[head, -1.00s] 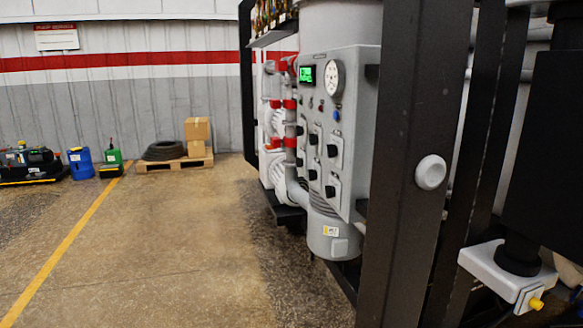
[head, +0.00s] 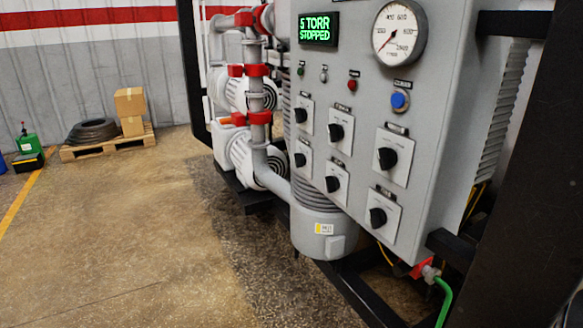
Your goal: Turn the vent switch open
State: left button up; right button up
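A grey control panel (head: 350,120) fills the right half of the head view. It carries several black rotary switches on white plates in two rows, such as the upper right switch (head: 388,158), the lower right switch (head: 378,217) and the upper middle switch (head: 336,132). Their labels are too small to read, so I cannot tell which is the vent switch or how it is set. A green display (head: 318,29) reads "5 TORR STOPPED". A round gauge (head: 399,33) sits beside it. Neither of my grippers is in view.
Black frame posts (head: 500,220) stand close at the right. Pumps and grey pipes with red clamps (head: 258,118) stand left of the panel. A green hose (head: 443,300) hangs below it. The floor at left (head: 120,240) is clear. A pallet (head: 105,145) with boxes lies farther back.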

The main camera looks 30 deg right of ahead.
aim_at(333, 183)
jog(key=i, duration=2.75)
jog(key=i+z, duration=0.1)
jog(key=z, duration=0.3)
jog(key=i+z, duration=0.15)
jog(key=z, duration=0.25)
jog(key=i+j+z, duration=0.1)
jog(key=z, duration=1.8)
